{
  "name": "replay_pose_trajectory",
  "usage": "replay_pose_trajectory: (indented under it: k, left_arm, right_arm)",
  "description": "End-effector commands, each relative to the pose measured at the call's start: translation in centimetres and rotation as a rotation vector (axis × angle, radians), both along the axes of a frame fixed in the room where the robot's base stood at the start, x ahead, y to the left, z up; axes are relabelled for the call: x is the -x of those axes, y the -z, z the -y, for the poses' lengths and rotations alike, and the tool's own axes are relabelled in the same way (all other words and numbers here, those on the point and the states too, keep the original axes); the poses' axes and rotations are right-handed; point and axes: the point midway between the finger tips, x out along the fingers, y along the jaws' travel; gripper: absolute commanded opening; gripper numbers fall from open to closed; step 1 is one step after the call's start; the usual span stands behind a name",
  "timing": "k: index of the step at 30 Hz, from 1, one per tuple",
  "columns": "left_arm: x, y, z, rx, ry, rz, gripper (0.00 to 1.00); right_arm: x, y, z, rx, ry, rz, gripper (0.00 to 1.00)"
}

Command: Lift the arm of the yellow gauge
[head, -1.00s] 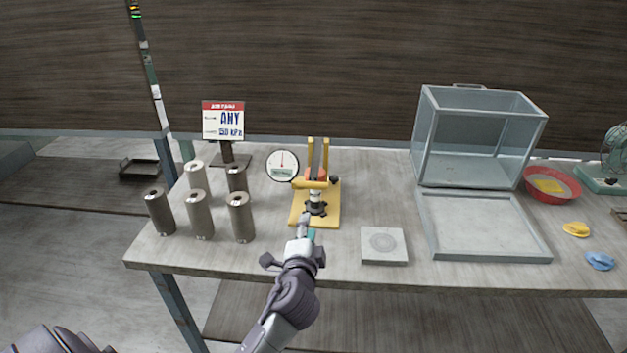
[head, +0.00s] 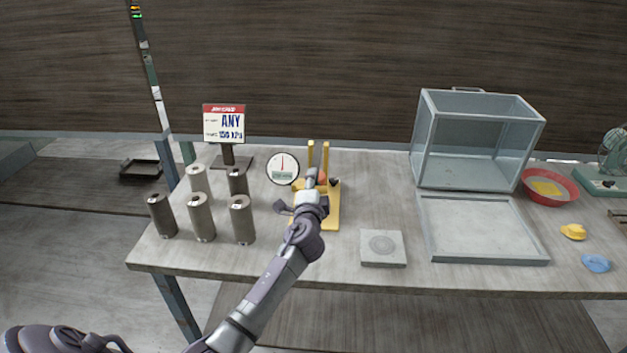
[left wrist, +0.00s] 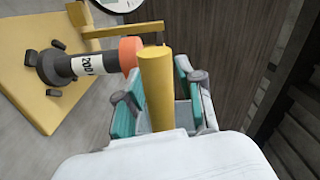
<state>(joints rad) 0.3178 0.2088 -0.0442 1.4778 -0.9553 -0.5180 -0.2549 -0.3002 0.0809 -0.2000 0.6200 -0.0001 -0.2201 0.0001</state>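The yellow gauge (head: 332,215) stands mid-table, with a yellow base, two upright posts and a round white dial (head: 283,168). My left gripper (head: 311,180) is in front of the posts and hides much of the gauge. In the left wrist view a yellow round bar (left wrist: 156,90), seemingly the end of the gauge's arm, lies between its teal fingers. The fingers stand apart on both sides of the bar; firm contact does not show. Beside it is a dark cylinder with a white label and orange end (left wrist: 130,54). My right gripper is not in view.
Several grey-brown cylinders (head: 201,218) and a sign on a stand (head: 224,123) are left of the gauge. A square grey plate (head: 383,248) lies to its right, then a shallow tray (head: 486,258) and a glass case (head: 475,140). A red bowl (head: 533,194) is farther right.

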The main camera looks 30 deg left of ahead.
Motion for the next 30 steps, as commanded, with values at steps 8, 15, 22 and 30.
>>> replay_pose_trajectory:
  k: [8, 15, 22, 30]
  left_arm:
    - [-0.47, 0.01, -0.27, 0.000, -0.001, 0.000, 0.37]
    - [-0.45, 0.00, -0.25, 0.000, 0.000, 0.000, 0.12]
    - [-0.44, 0.01, -0.23, 0.001, 0.000, 0.000, 0.00]
    - [-0.56, -0.20, -0.22, 0.005, 0.000, -0.004, 0.00]
  right_arm:
    - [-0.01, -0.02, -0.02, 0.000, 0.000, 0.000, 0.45]
    - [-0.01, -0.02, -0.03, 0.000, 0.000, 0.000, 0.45]
    - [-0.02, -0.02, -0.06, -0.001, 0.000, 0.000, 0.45]
    - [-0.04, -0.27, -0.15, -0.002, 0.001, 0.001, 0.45]
